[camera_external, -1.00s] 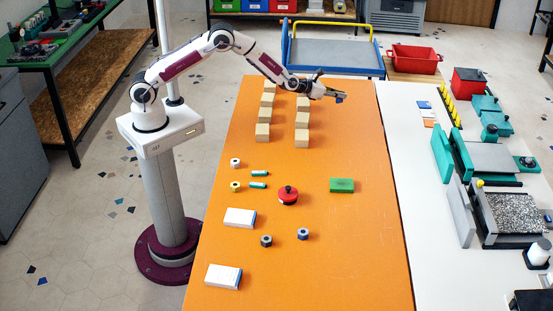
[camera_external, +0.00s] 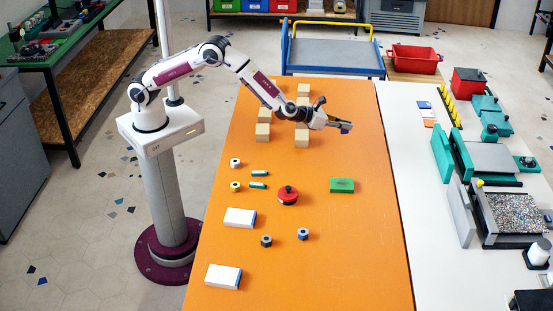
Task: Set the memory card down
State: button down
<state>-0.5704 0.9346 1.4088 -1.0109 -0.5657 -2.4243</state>
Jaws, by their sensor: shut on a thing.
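The memory card (camera_external: 346,131) is a small dark blue piece at the tip of my gripper (camera_external: 345,127). My gripper is shut on it and points to the right. The card is over the far right part of the orange table (camera_external: 350,230), to the right of the wooden blocks. It looks to be above the table top, but the exact gap is hard to tell from this view. Part of the card is hidden by the fingers.
Wooden blocks (camera_external: 263,132) stand in two columns, partly behind my arm. A green block (camera_external: 341,185), a red round knob piece (camera_external: 288,195), white boxes (camera_external: 239,217) and nuts (camera_external: 303,234) lie nearer. The orange surface right of the blocks is clear.

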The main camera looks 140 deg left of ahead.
jog(key=shift+d, duration=0.4)
jog(key=shift+s+a+n+g+y, duration=0.15)
jog(key=shift+s+a+n+g, duration=0.1)
jog(key=shift+s, duration=0.2)
jog(key=shift+s+a+n+g+y, duration=0.15)
jog(key=shift+s+n+g, duration=0.1)
jog(key=shift+s, duration=0.15)
jog(key=shift+f, duration=0.1)
jog(key=shift+f, duration=3.05)
jog(key=shift+f, duration=1.85)
jog(key=shift+f, duration=0.15)
